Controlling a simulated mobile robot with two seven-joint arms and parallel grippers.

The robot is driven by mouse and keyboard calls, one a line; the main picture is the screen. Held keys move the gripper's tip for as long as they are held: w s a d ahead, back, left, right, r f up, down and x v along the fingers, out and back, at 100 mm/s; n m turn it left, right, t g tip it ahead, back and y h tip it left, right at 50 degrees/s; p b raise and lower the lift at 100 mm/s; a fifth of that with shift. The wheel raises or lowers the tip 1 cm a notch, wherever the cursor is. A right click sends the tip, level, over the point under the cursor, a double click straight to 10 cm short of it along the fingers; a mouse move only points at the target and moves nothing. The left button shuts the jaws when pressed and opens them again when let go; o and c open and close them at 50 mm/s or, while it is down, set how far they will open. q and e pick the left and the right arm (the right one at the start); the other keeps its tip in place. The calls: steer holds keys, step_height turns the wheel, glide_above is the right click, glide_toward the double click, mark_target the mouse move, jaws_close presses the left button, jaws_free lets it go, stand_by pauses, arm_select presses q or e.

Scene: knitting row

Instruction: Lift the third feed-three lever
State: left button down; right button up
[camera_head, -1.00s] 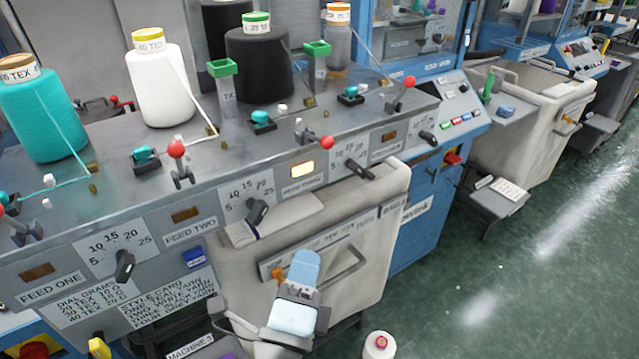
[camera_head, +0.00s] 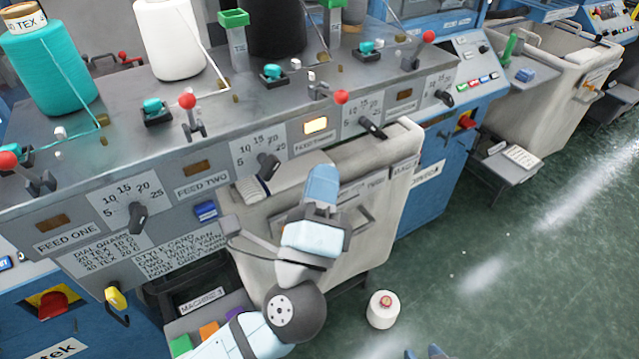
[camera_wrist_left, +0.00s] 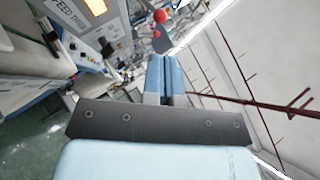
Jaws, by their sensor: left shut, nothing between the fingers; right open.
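The feed-three lever (camera_head: 320,92) has a red ball knob and stands on the machine's sloping top, above a lit lamp (camera_head: 316,124) and the FEED THREE label (camera_head: 313,143). It leans forward and low, while the neighbouring levers stand more upright. My left gripper (camera_head: 322,185) is shut and empty, below the knob and apart from it, in front of the pale bin. In the left wrist view the closed fingers (camera_wrist_left: 165,75) point towards the red knob (camera_wrist_left: 160,16). My right gripper (camera_head: 424,352) shows only blue fingertips at the bottom edge, spread apart.
The feed-two lever (camera_head: 189,112) stands to the left and another red-knobbed lever (camera_head: 427,45) to the right. Dial knobs (camera_head: 371,128) jut from the front panel. A pale bin (camera_head: 385,215) stands below. A white cone (camera_head: 382,310) stands on the open green floor.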

mark_target(340, 103)
arm_select(q)
steer(key=p+x, duration=0.2)
steer(key=x, duration=0.7)
steer(key=shift+w, duration=0.2)
steer(key=shift+w+r, duration=0.1)
